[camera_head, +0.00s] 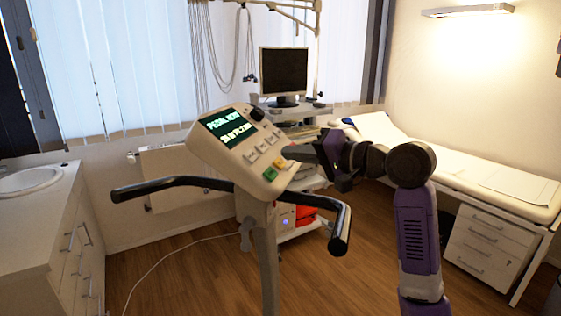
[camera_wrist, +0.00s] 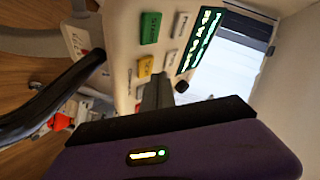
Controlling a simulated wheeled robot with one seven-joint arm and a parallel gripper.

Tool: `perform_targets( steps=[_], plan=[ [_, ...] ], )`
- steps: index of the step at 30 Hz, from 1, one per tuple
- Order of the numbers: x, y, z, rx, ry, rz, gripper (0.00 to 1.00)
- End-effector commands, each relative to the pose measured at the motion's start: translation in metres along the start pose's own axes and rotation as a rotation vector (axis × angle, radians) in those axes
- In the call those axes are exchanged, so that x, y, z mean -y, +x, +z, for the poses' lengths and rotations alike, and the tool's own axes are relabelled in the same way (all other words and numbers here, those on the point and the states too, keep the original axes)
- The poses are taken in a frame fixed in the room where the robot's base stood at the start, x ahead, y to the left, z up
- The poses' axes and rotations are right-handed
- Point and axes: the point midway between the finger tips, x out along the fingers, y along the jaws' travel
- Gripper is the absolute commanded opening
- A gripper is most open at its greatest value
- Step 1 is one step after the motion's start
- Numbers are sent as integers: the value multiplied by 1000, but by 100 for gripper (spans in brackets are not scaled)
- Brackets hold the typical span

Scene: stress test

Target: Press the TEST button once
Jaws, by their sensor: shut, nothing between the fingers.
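Below the screen are several pale buttons, a green button (camera_head: 270,174) and a yellow button (camera_head: 278,164). The wrist view shows the green button (camera_wrist: 150,27) and yellow button (camera_wrist: 145,66) closer, but I cannot read which is TEST. My gripper (camera_head: 288,151) is shut and empty at the right side of the console. In the wrist view its fingertips (camera_wrist: 160,77) point at the panel near the yellow button; contact cannot be told.
Black handlebars (camera_head: 340,230) curve around the console below my gripper. A black knob (camera_head: 256,113) sits at the panel's top. Behind stand a monitor (camera_head: 283,71) on a cart and an examination bed (camera_head: 470,172). A sink counter (camera_head: 30,222) is at left. Wooden floor is open between.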

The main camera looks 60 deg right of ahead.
Motion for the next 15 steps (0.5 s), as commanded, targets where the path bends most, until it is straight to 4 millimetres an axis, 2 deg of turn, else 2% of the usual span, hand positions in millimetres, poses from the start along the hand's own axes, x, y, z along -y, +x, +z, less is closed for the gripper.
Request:
perform_targets(
  steps=[5, 15],
  plan=[
    [3, -2, -2, -1, 0, 0, 0],
    [19, -22, -18, -1, 0, 1, 0]
  ],
)
